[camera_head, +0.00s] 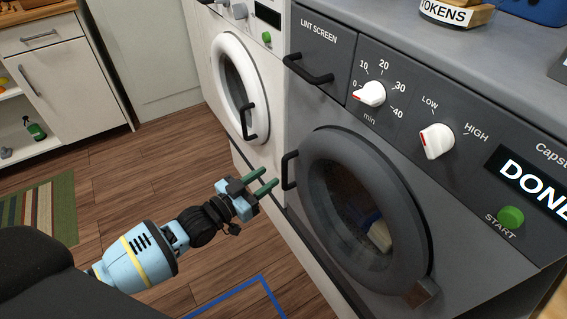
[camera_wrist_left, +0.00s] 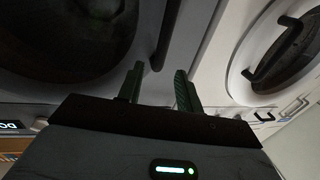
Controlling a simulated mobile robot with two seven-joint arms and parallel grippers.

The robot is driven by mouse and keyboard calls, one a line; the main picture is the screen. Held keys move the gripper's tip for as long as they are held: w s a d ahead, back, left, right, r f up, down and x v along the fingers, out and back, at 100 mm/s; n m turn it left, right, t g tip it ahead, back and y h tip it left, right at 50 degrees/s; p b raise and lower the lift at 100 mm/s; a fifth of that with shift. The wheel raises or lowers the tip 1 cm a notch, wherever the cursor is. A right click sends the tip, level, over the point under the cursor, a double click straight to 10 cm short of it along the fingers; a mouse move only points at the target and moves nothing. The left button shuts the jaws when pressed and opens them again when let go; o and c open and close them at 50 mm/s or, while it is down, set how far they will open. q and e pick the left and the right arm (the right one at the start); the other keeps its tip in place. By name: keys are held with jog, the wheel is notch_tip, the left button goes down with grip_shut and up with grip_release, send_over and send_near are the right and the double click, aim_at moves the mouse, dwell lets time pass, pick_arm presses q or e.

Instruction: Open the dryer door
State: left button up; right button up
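The grey dryer's round dark door (camera_head: 366,205) is closed, with some cloth visible behind its glass. Its black handle (camera_head: 290,171) is on the door's left side. My left gripper (camera_head: 269,178) is open, its two green fingers pointing at the handle from the left, a short way apart from it. In the left wrist view the open fingers (camera_wrist_left: 160,85) are empty; the dark handle (camera_wrist_left: 163,40) shows just beyond and between them, with the dryer door (camera_wrist_left: 70,40) at the left. My right gripper is not in view.
A white washer with a round closed door (camera_head: 240,88) stands left of the dryer. The lint screen handle (camera_head: 308,69) sticks out above the dryer door. A white cabinet (camera_head: 70,80) and striped rug (camera_head: 45,212) are at the left.

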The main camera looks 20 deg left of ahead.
pick_arm(q)
jog(key=shift+b+x, duration=0.3)
jog(key=shift+x, duration=3.5)
grip_shut()
